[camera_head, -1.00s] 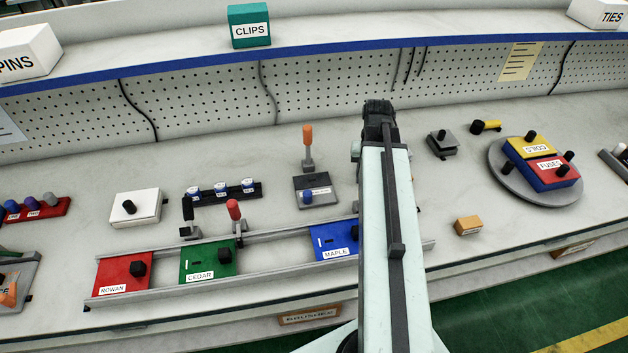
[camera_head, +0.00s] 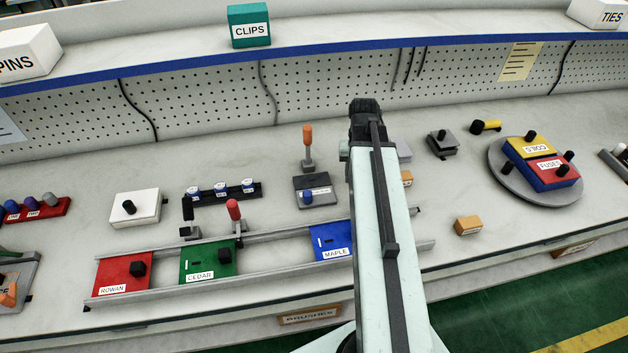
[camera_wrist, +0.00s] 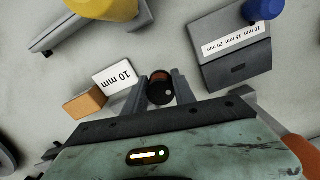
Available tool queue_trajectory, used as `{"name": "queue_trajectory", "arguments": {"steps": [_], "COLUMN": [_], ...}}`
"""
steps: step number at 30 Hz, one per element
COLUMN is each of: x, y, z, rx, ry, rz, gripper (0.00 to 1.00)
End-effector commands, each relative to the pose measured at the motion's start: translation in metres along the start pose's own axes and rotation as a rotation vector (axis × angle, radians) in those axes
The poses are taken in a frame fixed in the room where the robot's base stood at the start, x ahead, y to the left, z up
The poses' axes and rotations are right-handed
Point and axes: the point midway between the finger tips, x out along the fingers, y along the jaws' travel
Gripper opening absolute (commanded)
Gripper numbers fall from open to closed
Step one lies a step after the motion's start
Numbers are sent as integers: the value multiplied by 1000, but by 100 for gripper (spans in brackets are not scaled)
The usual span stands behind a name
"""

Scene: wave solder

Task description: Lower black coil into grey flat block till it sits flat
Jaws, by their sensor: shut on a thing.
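The black coil (camera_wrist: 160,94), a small dark cylinder with a reddish-brown patch, is between the two grey fingers of my gripper (camera_wrist: 161,82) in the wrist view. My gripper is shut on it. A grey flat block (camera_wrist: 226,76) with a dark slot, a white size label and a blue knob (camera_wrist: 263,9) is at the upper right there, beside the coil and apart from it in the picture. The head view shows this grey block (camera_head: 324,183) left of my arm. My gripper and the coil are hidden there. The coil's height cannot be told.
A white-and-orange block labelled 10 mm (camera_wrist: 114,78) is left of my fingers in the wrist view. An orange-handled clamp (camera_head: 308,146) stands behind the grey block. A rail with red, green and blue boards (camera_head: 332,240) runs in front. A yellow object (camera_wrist: 105,6) is at the wrist view's top.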

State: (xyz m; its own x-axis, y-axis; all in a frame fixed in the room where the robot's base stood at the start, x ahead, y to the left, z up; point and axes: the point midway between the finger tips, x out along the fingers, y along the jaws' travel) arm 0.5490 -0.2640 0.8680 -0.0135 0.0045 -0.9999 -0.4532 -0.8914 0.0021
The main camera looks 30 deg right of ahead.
Motion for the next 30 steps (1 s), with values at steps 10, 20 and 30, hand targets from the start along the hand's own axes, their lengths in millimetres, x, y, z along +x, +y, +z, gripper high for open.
{"name": "queue_trajectory", "arguments": {"steps": [10, 20, 30], "x": [0, 0, 0], "y": [-12, -23, -35], "z": [-2, -3, -5], "rx": [-19, -37, -56], "ry": [-1, -1, -2], "rz": [0, 0, 1], "gripper": [0, 0, 0]}}
